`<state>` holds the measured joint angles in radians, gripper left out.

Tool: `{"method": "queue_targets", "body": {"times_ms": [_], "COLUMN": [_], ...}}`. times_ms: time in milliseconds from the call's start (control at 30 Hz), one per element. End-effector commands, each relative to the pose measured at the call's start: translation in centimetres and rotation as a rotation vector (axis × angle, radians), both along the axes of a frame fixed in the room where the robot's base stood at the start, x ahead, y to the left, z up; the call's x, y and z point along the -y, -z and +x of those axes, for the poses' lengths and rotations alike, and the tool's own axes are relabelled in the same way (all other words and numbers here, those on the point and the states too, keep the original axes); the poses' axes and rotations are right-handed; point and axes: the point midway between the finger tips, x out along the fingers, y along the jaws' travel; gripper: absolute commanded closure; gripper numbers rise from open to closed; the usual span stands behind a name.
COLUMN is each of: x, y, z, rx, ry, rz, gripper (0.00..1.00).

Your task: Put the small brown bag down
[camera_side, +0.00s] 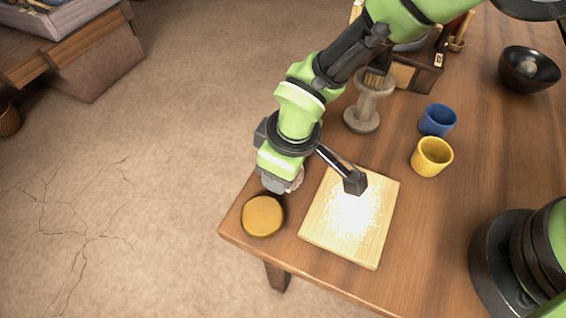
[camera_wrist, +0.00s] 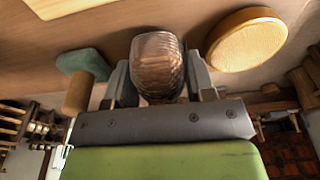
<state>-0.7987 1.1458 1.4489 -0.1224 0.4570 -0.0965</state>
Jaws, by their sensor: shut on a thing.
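The small brown bag (camera_wrist: 157,66) shows in the wrist view as a ribbed, shiny brown lump between the two grey fingers. My gripper (camera_wrist: 160,88) is shut on it. In the side view my gripper (camera_side: 279,184) points down near the table's front left corner, between a round yellow-brown disc (camera_side: 263,215) and a pale wooden board (camera_side: 327,225). There the bag is mostly hidden by my gripper. I cannot tell whether the bag touches the table.
White powder (camera_side: 352,212) covers the board's middle. A blue cup (camera_side: 437,119), a yellow cup (camera_side: 431,156), a wooden spool-shaped stand (camera_side: 363,116) and a black bowl (camera_side: 528,69) stand farther back. A teal block (camera_wrist: 83,62) with a brown cylinder (camera_wrist: 77,94) is near my gripper.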

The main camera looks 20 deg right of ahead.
Motion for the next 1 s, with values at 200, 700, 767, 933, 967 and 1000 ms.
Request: {"method": "queue_targets", "body": {"times_ms": [200, 700, 767, 933, 967, 1000], "x": [0.0, 0.2, 0.3, 0.7, 0.8, 0.9], "y": [0.3, -2.2, -3.4, -7.2, -7.8, -8.6], "z": [0.0, -0.2, -0.3, -0.7, -0.8, -0.9], "rx": [-0.001, 0.002, 0.003, 0.003, 0.003, 0.002], "ry": [0.0, -0.001, -0.001, -0.001, -0.001, -0.001], "rz": [-0.001, 0.002, 0.003, 0.004, 0.004, 0.003], "gripper": [0.4, 0.4, 0.4, 0.4, 0.4, 0.4]}}
